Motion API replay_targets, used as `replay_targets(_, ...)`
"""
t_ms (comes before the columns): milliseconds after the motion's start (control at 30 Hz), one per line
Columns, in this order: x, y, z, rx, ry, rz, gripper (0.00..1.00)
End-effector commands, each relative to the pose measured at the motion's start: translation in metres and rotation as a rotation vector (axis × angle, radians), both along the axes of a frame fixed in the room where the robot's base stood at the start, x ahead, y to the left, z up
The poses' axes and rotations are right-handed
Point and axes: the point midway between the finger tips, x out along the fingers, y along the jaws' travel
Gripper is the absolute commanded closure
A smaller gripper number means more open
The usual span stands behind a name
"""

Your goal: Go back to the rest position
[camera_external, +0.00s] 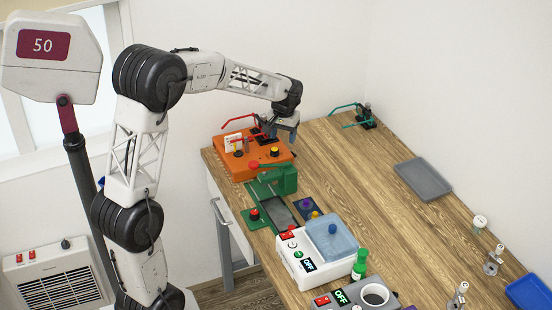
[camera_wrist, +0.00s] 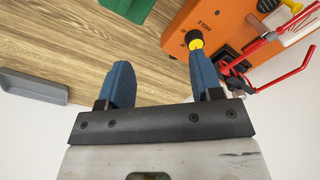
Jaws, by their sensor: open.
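My gripper (camera_external: 283,128) is at the far left end of the table, close over the orange box (camera_external: 252,171). In the wrist view, my gripper (camera_wrist: 160,66) shows two blue fingers spread apart, with nothing held between them. The orange box (camera_wrist: 228,35) lies beyond the right finger, with its yellow-topped black knob (camera_wrist: 194,40) beside that fingertip. I cannot tell whether the finger touches the knob. The arm is bent over the table from the left.
A red toggle clamp (camera_wrist: 285,75) stands close to the right finger. A green device (camera_external: 284,180), a white box with a blue lid (camera_external: 333,238) and a green bottle (camera_external: 360,264) stand nearer the camera. A grey tray (camera_external: 422,180) lies on bare wood.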

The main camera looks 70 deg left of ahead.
Motion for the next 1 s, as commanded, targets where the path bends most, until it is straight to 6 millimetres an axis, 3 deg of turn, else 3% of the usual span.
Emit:
replay_targets(100, -0.01, -0.043, 0.018, 0.006, -0.016, -0.061, 0.41)
replay_targets(500, -0.062, -0.167, 0.058, 0.025, -0.064, -0.259, 0.41)
replay_targets(1000, -0.16, -0.291, 0.076, 0.04, -0.128, -0.505, 0.41)
